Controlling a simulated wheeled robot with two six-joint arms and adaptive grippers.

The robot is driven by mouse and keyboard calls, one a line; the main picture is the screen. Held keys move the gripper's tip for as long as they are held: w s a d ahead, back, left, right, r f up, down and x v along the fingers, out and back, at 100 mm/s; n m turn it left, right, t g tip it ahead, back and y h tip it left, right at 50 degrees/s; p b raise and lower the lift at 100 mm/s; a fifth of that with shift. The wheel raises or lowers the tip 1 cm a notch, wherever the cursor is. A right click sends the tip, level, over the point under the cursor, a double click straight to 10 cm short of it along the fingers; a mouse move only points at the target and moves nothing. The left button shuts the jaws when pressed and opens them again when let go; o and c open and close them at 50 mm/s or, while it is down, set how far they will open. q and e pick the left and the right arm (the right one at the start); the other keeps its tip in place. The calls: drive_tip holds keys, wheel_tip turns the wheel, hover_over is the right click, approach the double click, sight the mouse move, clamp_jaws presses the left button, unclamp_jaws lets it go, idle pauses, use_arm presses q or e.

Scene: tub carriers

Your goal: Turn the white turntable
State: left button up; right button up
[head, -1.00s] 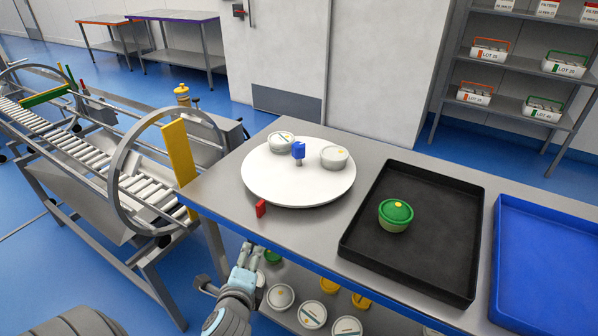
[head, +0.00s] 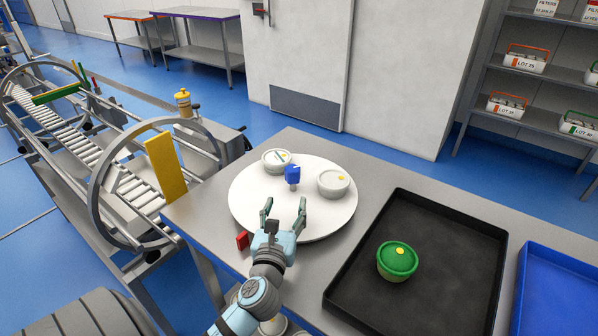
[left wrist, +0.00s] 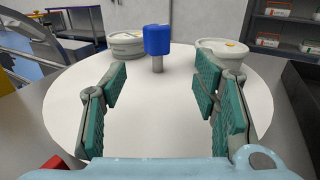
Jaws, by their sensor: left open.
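The white turntable (head: 330,217) is a round disc on the steel table. It also fills the middle of the left wrist view (left wrist: 165,110). A blue knob (head: 292,175) on a short grey post stands on it; in the left wrist view the blue knob (left wrist: 157,39) is ahead, between the fingers' directions. Two white lidded tubs stand on the disc, one at the back left (head: 276,161) and one at the right (head: 333,184). My left gripper (head: 284,207) is open and empty over the disc's near part, short of the knob. My right gripper does not show.
A red block (head: 242,240) stands at the table's near left, beside the disc. A black tray (head: 440,297) with a green tub (head: 397,261) lies to the right, then a blue tray (head: 560,290). A roller conveyor with a yellow plate (head: 166,167) stands left.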

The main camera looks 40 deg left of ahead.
sight(292, 181)
use_arm(q)
drive_tip(key=x, duration=0.3)
drive_tip(key=shift+a+r, duration=0.25)
drive_tip(key=shift+a, duration=0.1)
drive_tip(key=x, duration=0.2)
drive_tip(key=b+x, duration=0.1)
drive_tip(key=x, duration=0.4)
drive_tip(key=shift+w+f+b, duration=0.25)
drive_tip(key=shift+w+b, duration=0.05)
drive_tip(key=shift+w, duration=0.15)
drive_tip(key=shift+w+a+r, duration=0.15)
drive_tip(key=shift+w+a, duration=0.25)
drive_tip(key=shift+w, duration=0.1)
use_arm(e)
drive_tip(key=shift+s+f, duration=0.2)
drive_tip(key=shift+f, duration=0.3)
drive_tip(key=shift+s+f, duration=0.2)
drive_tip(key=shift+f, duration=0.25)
use_arm(q)
clamp_jaws()
